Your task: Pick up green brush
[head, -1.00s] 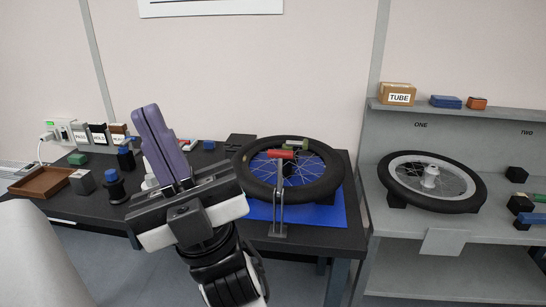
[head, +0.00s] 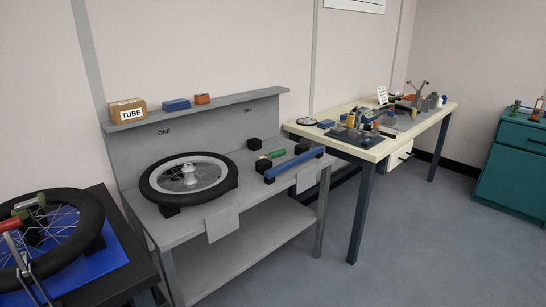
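A small green item (head: 277,154) lies on the grey bench between black blocks; it may be the green brush, but it is too small to be sure.
The grey bench (head: 225,165) carries a spoked wheel (head: 153,181), black blocks (head: 255,144) and a blue bar (head: 293,165). Its shelf holds a TUBE box (head: 128,111). A cream table (head: 433,117) with many small parts stands right. The floor (head: 420,230) in front is clear.

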